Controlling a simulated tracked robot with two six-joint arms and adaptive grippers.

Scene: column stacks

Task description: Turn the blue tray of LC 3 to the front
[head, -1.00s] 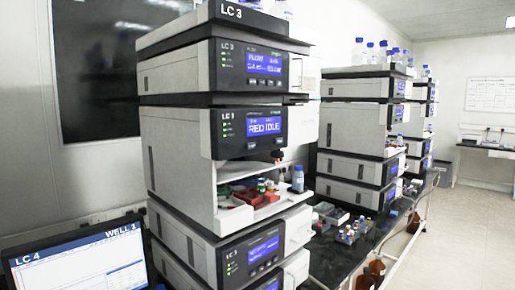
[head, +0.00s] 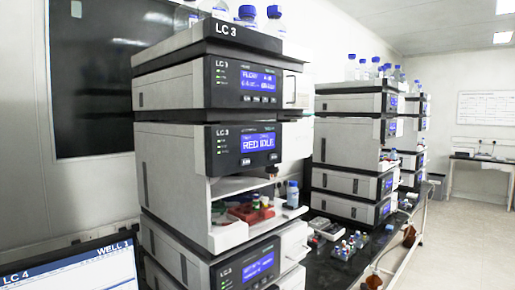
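The LC 3 stack (head: 207,170) stands at left centre in the head view, with its name on the top label (head: 227,29). Its middle module has a lit display (head: 258,143) that reads "RED IDLE". Below that display is an open compartment (head: 228,188). A red tray (head: 247,214) with small vials sits at the front of it. Something green shows behind the red tray, too small to make out. I cannot make out a blue tray in the compartment; its back is hidden. Neither of my grippers is in view.
A blue-capped bottle (head: 292,194) stands right of the compartment on the black bench (head: 335,262). Racks of vials (head: 347,246) sit farther right. An LC 4 monitor (head: 75,268) is at lower left. Another instrument stack (head: 347,160) stands behind. Floor at right (head: 465,240) is clear.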

